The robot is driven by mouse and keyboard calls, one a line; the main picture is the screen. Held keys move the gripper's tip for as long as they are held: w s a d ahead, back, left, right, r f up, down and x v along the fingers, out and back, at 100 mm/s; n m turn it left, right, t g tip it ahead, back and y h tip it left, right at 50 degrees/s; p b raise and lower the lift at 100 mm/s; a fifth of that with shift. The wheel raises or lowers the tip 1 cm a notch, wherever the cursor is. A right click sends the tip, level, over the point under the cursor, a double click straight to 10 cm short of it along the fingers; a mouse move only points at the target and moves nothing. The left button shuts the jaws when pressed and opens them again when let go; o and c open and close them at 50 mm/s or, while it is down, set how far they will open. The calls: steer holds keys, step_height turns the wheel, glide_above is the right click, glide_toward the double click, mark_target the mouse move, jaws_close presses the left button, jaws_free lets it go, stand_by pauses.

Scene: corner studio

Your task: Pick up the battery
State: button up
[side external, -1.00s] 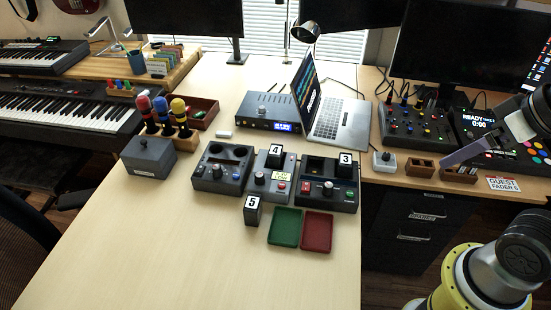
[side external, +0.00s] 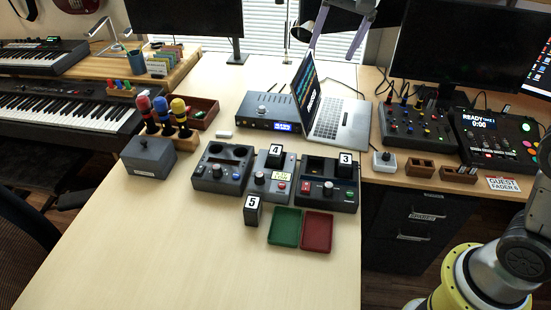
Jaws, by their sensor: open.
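Several dark blocks with white number labels could be the battery; I cannot tell which one the task means. Block 5 (side external: 252,211) stands upright on the bare desk, in front of the devices. Block 4 (side external: 274,158) sits in the middle device (side external: 270,183). Block 3 (side external: 346,166) sits in the right device (side external: 327,193), at its right side. My gripper (side external: 337,44) is at the top of the side external view, with its purple-grey fingers apart and nothing seen between them. In the picture it is over the laptop and window area, well away from all the blocks.
A green tray (side external: 285,228) and a red tray (side external: 317,232) lie right of block 5. A left device (side external: 221,173) has two round wells. The open laptop (side external: 341,121) and blue-lit box (side external: 268,113) stand behind. The front desk is clear.

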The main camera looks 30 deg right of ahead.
steer(key=w+a+f+g, duration=0.1)
steer(key=w+a+f, duration=0.2)
steer(key=w+f, duration=0.55)
steer(key=g, duration=0.1)
glide_above(275, 150)
steer(key=s+d, duration=0.1)
step_height(275, 150, down, 6)
steer(key=shift+g, duration=0.8)
steer(key=f, duration=1.1)
steer(key=a+f, duration=0.1)
steer(key=f, duration=0.4)
steer(key=shift+f, duration=0.15)
steer(key=shift+w+f, duration=0.15)
steer(key=shift+f, duration=0.8)
steer(key=shift+w+f, duration=0.2)
steer(key=shift+f, duration=0.7)
steer(key=shift+w+f, duration=0.15)
steer(key=shift+f, duration=0.8)
steer(key=shift+r, duration=0.1)
jaws_close()
